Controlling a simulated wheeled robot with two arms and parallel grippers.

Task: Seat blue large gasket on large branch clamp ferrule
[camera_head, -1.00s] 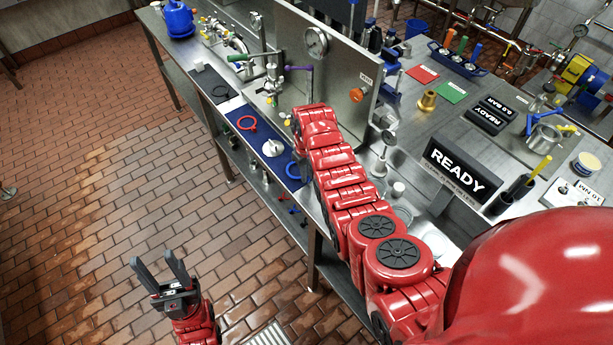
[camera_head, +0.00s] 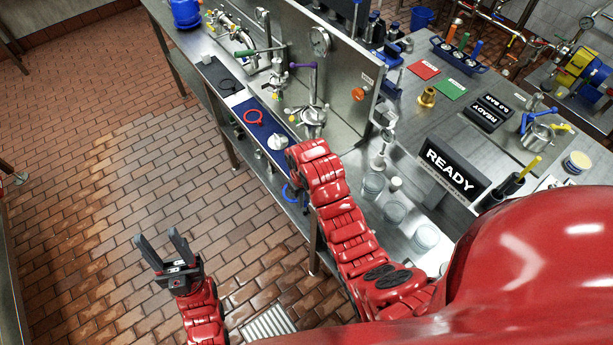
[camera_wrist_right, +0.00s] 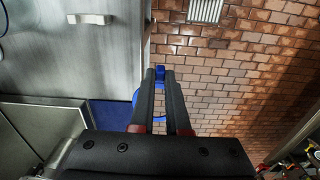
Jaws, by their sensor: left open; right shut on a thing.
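The blue large gasket (camera_head: 289,193) is a blue ring at the bench's front edge, beside my right arm's end in the head view. In the right wrist view my right gripper (camera_wrist_right: 161,76) is shut on the gasket (camera_wrist_right: 160,70); part of its ring shows behind the fingers. In the head view my right forearm hides these fingers. A steel clamp fitting (camera_head: 312,117) stands under the purple-handled valve (camera_head: 303,68); I cannot tell whether it is the large branch ferrule. My left gripper (camera_head: 158,237) is open and empty above the floor, left of the bench.
A blue mat (camera_head: 243,108) on the bench holds a red ring (camera_head: 254,117) and a pale round part (camera_head: 278,142). Glass jars (camera_head: 394,212) stand right of my right arm. The floor at left is clear.

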